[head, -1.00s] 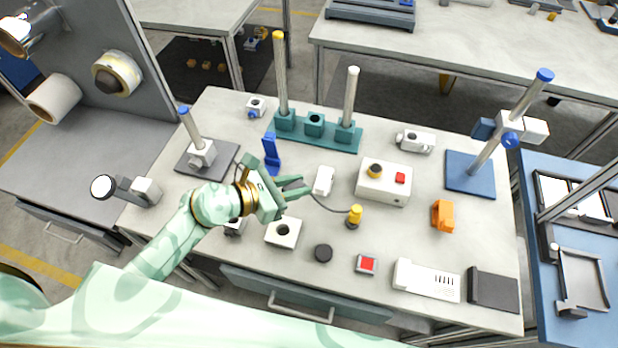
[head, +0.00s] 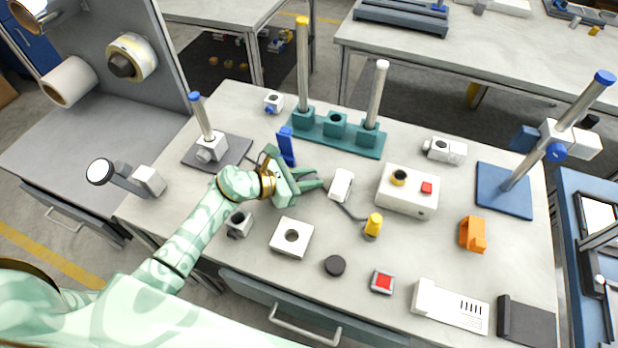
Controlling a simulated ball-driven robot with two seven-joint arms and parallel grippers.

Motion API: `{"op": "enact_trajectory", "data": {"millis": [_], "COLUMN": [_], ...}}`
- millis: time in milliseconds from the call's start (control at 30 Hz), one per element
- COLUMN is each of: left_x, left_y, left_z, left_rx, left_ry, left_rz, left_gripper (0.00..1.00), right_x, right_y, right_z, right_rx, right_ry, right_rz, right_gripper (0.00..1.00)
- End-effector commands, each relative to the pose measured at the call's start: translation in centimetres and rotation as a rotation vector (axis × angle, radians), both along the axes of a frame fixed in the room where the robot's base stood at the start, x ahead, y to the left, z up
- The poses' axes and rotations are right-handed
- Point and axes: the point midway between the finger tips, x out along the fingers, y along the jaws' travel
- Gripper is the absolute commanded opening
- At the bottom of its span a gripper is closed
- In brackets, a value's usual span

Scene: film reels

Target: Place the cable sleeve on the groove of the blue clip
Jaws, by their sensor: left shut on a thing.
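The blue clip (head: 286,147) stands upright on the workbench, just behind my left gripper; its groove is too small to make out. My left gripper (head: 319,178) is shut, its fingers pointing right, just left of a small white block. The cable sleeve is hidden between the fingers, so I cannot see how it sits. A thin dark cable (head: 350,213) curves from near the gripper to a yellow plug (head: 373,224) on the bench. The gripper is apart from the clip, to its front right. My right gripper is out of view.
The white block (head: 341,185) is close to the fingertips. A teal stand (head: 337,134) with two posts is behind the clip. A white box (head: 407,191) with a red button stands to the right. A white holed block (head: 291,238) and black puck (head: 335,266) lie in front.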

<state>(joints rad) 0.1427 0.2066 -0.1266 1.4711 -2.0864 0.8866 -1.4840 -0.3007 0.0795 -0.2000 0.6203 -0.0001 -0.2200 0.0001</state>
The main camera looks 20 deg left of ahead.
Motion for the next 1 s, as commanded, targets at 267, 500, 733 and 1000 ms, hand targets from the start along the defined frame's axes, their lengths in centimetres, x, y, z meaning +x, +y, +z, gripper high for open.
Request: {"op": "enact_trajectory", "data": {"millis": [267,500,733,1000], "left_x": [0.0,0.0,-1.4,-5.4], "left_y": [0.0,0.0,1.5,5.8], "left_z": [-0.3,-0.2,0.9,3.3], "left_rx": [0.001,0.001,0.005,0.006], "left_ry": [0.000,0.001,0.001,0.001], "left_rz": [0.000,0.000,0.001,-0.001], "left_gripper": [0.45,0.45,0.45,0.45], "right_x": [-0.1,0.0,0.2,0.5], "right_y": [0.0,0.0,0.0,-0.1], "right_z": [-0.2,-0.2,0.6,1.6], "right_rx": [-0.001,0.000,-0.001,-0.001], "right_ry": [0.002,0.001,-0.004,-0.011], "right_rz": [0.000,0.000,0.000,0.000], "right_gripper": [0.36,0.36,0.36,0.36]}}
